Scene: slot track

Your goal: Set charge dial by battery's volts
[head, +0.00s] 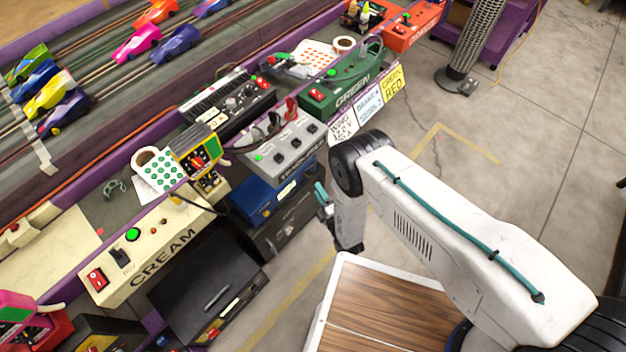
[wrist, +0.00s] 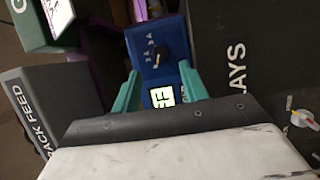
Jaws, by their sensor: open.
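A blue box (head: 258,199) stands below the grey console in the head view. In the wrist view the blue box (wrist: 143,42) carries a black dial (wrist: 157,55) with small white marks around it. A lit white display (wrist: 162,96) with dark characters sits nearer my gripper; I cannot read it surely. My gripper (wrist: 158,72) is open and empty, its teal fingers either side of the blue box's face with the dial between and beyond the tips. In the head view my gripper (head: 322,195) is right of the blue box. I cannot identify the battery.
The grey track feed console (head: 283,145) and a dark case (head: 283,228) are close to the blue box. A yellow device with a red face (head: 196,150) stands near the cream console (head: 150,245). The green console (head: 350,80) is further back. Open floor lies right.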

